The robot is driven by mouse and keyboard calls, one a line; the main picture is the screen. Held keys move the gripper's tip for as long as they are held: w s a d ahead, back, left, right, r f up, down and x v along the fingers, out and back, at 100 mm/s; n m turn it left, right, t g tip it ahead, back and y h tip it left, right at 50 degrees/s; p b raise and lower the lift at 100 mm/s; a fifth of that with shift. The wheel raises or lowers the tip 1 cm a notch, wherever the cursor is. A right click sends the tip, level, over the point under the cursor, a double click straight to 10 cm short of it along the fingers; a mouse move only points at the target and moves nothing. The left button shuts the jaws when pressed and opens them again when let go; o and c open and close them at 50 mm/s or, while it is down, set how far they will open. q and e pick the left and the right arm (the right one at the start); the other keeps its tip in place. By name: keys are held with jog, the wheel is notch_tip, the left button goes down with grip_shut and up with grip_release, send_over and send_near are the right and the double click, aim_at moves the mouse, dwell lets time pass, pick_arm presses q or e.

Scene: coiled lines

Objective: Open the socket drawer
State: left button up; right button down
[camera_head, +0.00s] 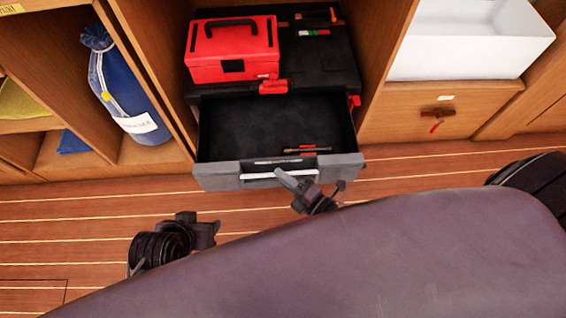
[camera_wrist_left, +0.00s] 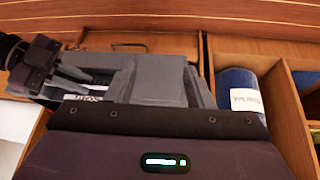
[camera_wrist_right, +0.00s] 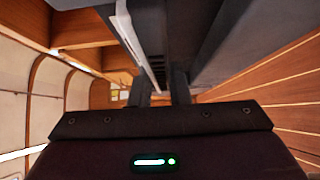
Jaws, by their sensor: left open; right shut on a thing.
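The socket drawer (camera_head: 225,175) is pulled out below the black case in the middle cubby. Its dark tray shows, with a small red and grey tool (camera_head: 305,150) lying at the right. My right gripper (camera_head: 290,180) is at the middle of the grey drawer front, shut on the pale bar handle (camera_head: 258,175). In the right wrist view the fingers (camera_wrist_right: 162,88) meet the handle (camera_wrist_right: 130,35) close up. My left gripper (camera_head: 200,230) is open and empty, low over the floor, left of and apart from the drawer front.
A red toolbox (camera_head: 232,48) sits on the black case (camera_head: 320,65). A blue bag (camera_head: 135,95) stands in the left cubby. A white bin (camera_head: 465,40) stands at right above a wooden drawer with a red-tagged pull (camera_head: 436,113). Plank floor (camera_head: 75,215) is clear at left.

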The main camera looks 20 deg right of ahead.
jog(key=s, duration=0.1)
jog(key=s+a+p, duration=0.1)
jog(key=s, duration=0.1)
jog(key=shift+s, duration=0.15)
pick_arm(q)
jog(key=shift+s+a+r+g+y, duration=0.1)
jog(key=shift+s+a+g+y, duration=0.15)
jog(key=shift+a, duration=0.25)
jog(key=shift+s+a+g+y, duration=0.15)
jog(key=shift+a+g, duration=0.1)
jog(key=shift+a, duration=0.2)
pick_arm(e)
jog(key=shift+s+a, duration=0.15)
jog(key=shift+s, duration=0.5)
pick_arm(q)
jog(key=shift+w, duration=0.1)
pick_arm(e)
jog(key=c, duration=1.4)
grip_release()
jog(key=shift+o, duration=0.2)
pick_arm(q)
jog(key=shift+s+a+r+n+p, duration=0.2)
jog(key=shift+a+n+p, duration=0.1)
jog(key=shift+a+p, duration=0.3)
pick_arm(e)
jog(key=v, duration=0.8)
